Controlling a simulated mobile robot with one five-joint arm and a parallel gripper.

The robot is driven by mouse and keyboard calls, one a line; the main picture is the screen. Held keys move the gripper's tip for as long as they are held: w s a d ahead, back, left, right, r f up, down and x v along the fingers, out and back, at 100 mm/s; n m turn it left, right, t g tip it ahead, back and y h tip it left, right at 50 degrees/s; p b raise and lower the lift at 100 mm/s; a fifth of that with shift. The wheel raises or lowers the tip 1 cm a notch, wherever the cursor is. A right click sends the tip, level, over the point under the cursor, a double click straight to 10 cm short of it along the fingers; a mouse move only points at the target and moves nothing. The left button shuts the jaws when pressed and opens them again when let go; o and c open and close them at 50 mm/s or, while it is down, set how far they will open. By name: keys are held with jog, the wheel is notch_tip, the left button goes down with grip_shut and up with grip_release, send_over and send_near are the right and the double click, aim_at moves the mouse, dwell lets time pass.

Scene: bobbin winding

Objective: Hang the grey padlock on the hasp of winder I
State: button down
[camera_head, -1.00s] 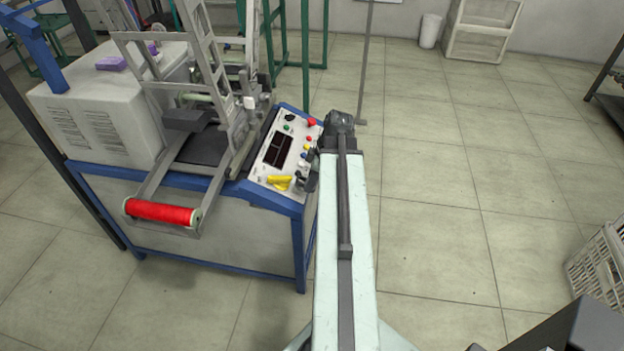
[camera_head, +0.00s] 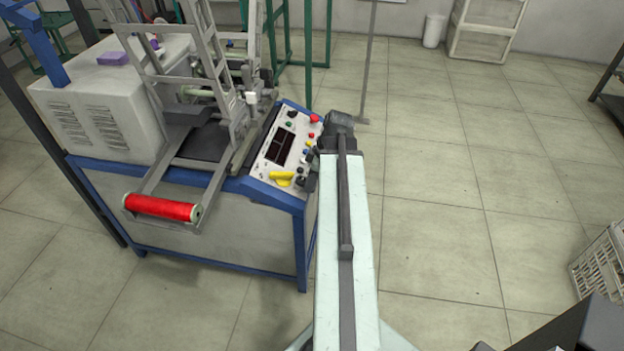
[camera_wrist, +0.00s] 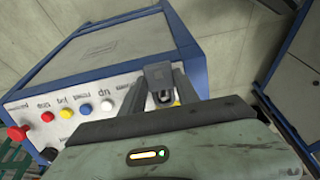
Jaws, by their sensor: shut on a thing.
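The winder (camera_head: 215,228) at left has a blue frame and a sloped control panel (camera_head: 268,158); I cannot read which winder it is. My gripper (camera_wrist: 160,88) is shut on the dark grey padlock (camera_wrist: 158,71), which sits between the fingers with its shackle partly visible. In the head view my gripper (camera_head: 311,179) is at the panel's right edge, close to a yellow lever-like part (camera_head: 281,179); the padlock is too small to make out there. I cannot pick out the hasp for certain, and contact between padlock and panel cannot be told.
Coloured buttons and a red knob (camera_wrist: 17,133) line the panel beside my gripper. A red thread spool (camera_head: 161,208) sticks out at the winder's front. The tiled floor (camera_head: 455,235) to the right is clear up to a white crate (camera_head: 603,262).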

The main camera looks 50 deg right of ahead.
jog(key=shift+s+d+f, duration=0.25)
jog(key=shift+s, duration=0.1)
dwell(0.5)
jog(key=c, duration=0.8)
grip_release()
jog(key=shift+r, duration=0.3)
jog(key=p+v, duration=0.7)
jog(key=shift+s, duration=0.15)
